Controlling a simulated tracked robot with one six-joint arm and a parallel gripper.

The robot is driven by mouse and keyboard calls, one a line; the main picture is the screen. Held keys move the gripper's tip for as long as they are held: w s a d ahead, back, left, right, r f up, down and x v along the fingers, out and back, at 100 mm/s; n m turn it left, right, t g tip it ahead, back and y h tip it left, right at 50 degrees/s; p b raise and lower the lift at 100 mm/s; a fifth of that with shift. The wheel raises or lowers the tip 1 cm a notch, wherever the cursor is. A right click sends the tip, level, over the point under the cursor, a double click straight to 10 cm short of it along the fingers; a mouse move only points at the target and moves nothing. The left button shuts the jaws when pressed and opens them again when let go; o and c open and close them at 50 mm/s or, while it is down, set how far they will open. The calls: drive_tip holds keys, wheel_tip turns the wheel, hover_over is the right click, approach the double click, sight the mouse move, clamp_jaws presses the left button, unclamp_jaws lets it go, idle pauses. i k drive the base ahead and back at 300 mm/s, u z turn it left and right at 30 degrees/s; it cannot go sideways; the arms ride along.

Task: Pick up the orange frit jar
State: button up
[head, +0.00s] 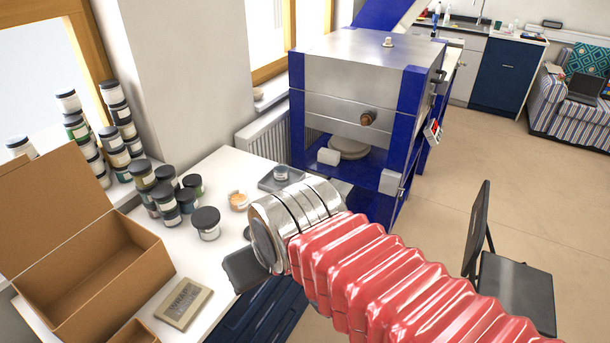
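The orange frit jar (238,200) is a small, low jar on the white table. Its orange contents show, and no dark lid covers it. It stands just right of a larger dark-lidded jar (206,222). My gripper (243,270) is at the end of the red-sleeved arm, nearer the camera than the orange jar and apart from it in the picture. One dark finger shows over the table's front edge. The metal wrist hides much of the rest, so I cannot tell how wide the fingers are.
Several dark-lidded jars (165,200) crowd left of the orange jar. A small scale (280,178) with a jar on it lies behind. An open cardboard box (150,270) and a grey plaque (184,303) are at the front left. A blue-framed kiln (380,200) stands beyond the table.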

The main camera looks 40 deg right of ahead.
sight(238, 200)
drive_tip(key=z, duration=0.8)
drive_tip(key=k, duration=0.5)
drive_tip(key=z, duration=0.8)
drive_tip(key=i, duration=1.2)
drive_tip(key=u, duration=0.05)
